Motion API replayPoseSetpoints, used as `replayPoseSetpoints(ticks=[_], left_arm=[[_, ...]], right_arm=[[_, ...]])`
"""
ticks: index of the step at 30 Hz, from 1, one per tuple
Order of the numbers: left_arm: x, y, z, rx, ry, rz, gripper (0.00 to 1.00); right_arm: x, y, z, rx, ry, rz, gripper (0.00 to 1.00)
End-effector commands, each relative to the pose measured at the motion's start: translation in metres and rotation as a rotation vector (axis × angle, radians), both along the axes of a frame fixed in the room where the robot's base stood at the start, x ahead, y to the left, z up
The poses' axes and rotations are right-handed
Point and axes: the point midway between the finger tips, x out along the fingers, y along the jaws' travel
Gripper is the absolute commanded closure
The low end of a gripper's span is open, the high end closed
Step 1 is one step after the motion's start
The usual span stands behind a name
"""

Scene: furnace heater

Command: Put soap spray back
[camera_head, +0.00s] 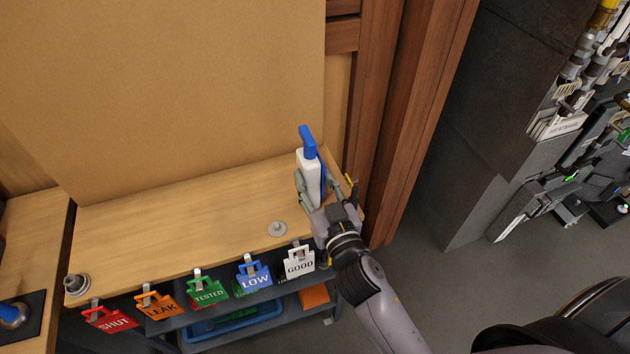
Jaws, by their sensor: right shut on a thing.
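The soap spray (309,173) is a white bottle with a blue spray head, upright at the right end of the wooden shelf top. My right gripper (322,188) is shut on the bottle, with a finger on each side of it. The arm comes in from the lower right. The bottle's base is hidden behind the gripper, so I cannot tell whether it touches the wood. My left gripper does not show.
The wooden top (180,235) is mostly clear, with a small grey disc (277,228) and a metal fitting (77,284) on it. Coloured tags hang along its front edge, including a white GOOD tag (299,263). A wooden post (400,130) stands close at right.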

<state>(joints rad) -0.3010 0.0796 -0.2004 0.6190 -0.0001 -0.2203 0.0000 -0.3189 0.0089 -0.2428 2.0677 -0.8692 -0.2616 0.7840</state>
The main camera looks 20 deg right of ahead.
Motion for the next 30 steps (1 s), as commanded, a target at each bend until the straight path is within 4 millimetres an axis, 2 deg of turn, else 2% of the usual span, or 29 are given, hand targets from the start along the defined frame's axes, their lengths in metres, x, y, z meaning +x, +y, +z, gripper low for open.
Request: replayPoseSetpoints(ticks=[6, 7, 15, 26, 30], left_arm=[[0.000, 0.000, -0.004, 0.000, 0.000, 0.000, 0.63], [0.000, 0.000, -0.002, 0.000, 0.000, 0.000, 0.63], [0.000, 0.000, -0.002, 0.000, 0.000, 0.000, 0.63], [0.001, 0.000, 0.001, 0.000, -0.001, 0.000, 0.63], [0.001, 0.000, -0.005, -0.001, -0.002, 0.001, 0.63]], right_arm=[[0.000, 0.000, -0.003, 0.000, -0.003, 0.000, 0.69], [0.000, 0.000, -0.002, -0.001, 0.000, 0.000, 0.60], [0.000, 0.000, -0.002, -0.001, 0.000, 0.000, 0.42], [0.000, 0.000, 0.002, -0.001, -0.001, 0.000, 0.42], [-0.014, 0.000, -0.002, 0.001, 0.002, 0.000, 0.42]])
